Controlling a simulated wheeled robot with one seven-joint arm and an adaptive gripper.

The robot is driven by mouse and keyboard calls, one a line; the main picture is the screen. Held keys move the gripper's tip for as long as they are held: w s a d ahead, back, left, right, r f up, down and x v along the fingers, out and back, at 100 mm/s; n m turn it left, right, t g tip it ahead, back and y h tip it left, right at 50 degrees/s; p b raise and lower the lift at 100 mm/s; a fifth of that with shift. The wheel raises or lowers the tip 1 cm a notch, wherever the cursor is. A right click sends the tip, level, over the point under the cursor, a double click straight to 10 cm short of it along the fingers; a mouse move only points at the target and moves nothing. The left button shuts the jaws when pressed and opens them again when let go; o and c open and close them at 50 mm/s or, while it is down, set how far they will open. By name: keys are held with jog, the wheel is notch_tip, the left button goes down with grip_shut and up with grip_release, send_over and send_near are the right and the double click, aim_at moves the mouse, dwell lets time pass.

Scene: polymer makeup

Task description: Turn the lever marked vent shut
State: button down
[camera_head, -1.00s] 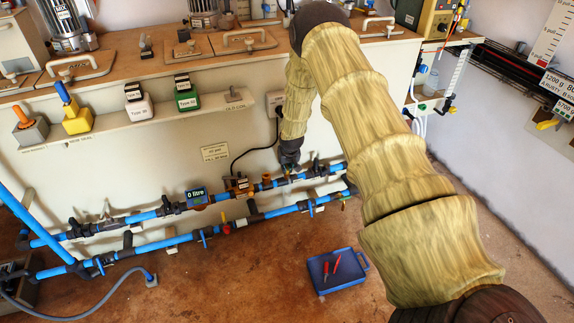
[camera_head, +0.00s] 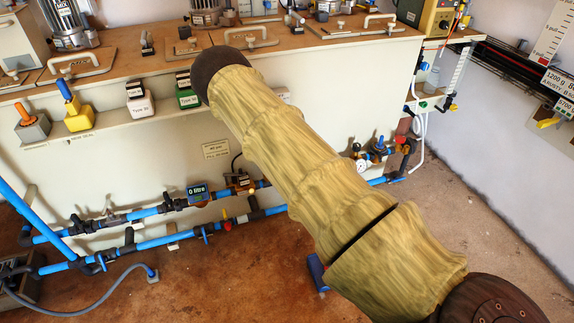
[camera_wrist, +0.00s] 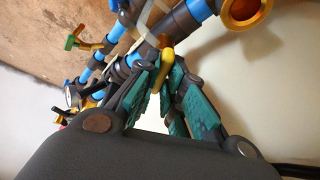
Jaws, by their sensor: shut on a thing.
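In the wrist view my gripper (camera_wrist: 166,78) has its teal finger pads closed around a small yellow lever (camera_wrist: 167,57) on the dark and blue pipework. The lever stands between the pads and its lower part is hidden by them. I can read no vent mark on it. In the head view my arm covers the gripper and this lever.
Blue pipes (camera_head: 150,212) with valves and a 0 litre meter (camera_head: 197,193) run low along the bench front. A green-handled valve (camera_wrist: 82,41) and a brass ring (camera_wrist: 246,10) are near the gripper. A blue tray (camera_head: 317,272) lies mostly behind my arm.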

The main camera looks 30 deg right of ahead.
jog(key=shift+w+m+g+b, duration=0.1)
jog(key=shift+m+g+b, duration=0.85)
jog(key=shift+m, duration=1.15)
jog(key=shift+a, duration=0.1)
jog(key=c, duration=1.5)
grip_release()
jog(key=shift+r, duration=0.1)
jog(key=shift+w+a+r, duration=0.1)
jog(key=shift+a+r, duration=0.05)
jog(key=shift+r, duration=0.15)
jog(key=a, duration=0.4)
jog(key=w+a+r, duration=0.1)
jog(key=a, duration=0.3)
jog(key=a+r, duration=0.1)
jog(key=a, duration=0.3)
jog(key=shift+w+a, duration=0.2)
jog(key=shift+a, duration=0.15)
